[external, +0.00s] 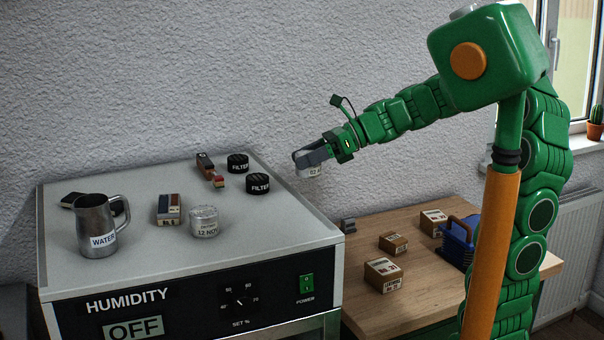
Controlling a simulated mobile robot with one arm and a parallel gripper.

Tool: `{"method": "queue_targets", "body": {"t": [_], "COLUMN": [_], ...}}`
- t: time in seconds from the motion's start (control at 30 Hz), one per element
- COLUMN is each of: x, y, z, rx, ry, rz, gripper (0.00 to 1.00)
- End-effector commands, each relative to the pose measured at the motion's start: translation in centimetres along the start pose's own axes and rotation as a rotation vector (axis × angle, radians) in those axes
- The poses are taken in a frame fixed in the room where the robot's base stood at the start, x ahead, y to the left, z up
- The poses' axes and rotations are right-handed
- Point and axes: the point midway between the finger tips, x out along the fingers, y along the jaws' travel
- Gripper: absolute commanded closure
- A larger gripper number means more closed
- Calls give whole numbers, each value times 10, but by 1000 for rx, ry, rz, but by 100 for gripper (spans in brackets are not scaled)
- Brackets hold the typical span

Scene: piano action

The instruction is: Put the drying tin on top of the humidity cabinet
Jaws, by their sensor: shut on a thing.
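My gripper (307,155) is up in the air, above the gap between the right edge of the humidity cabinet (290,212) and the wooden table. It is shut on a small silvery tin (311,172) with a pale label; the print is too small to read surely, and the fingers hide its top. The cabinet has a wide grey top and a black front marked HUMIDITY and OFF. A similar silvery tin (204,222), labelled 12 NOV, stands upright on the cabinet top near its front middle.
The cabinet top also holds a steel WATER jug (96,228), a dark flat object (75,200), labelled blocks (168,209) and two black FILTER tins (258,184). Its right side is clear. The wooden table (345,275) bears small boxes (383,274) and a blue basket (457,242).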

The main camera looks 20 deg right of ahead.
Motion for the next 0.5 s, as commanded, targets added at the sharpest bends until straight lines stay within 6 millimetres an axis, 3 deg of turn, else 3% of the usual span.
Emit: {"method": "queue_targets", "body": {"t": [0.2, 0.5], "x": [-1, -6], "y": [64, 148], "z": [27, 47], "rx": [-44, -89], "ry": [17, 37], "rz": [91, 203], "gripper": [66, 66]}}
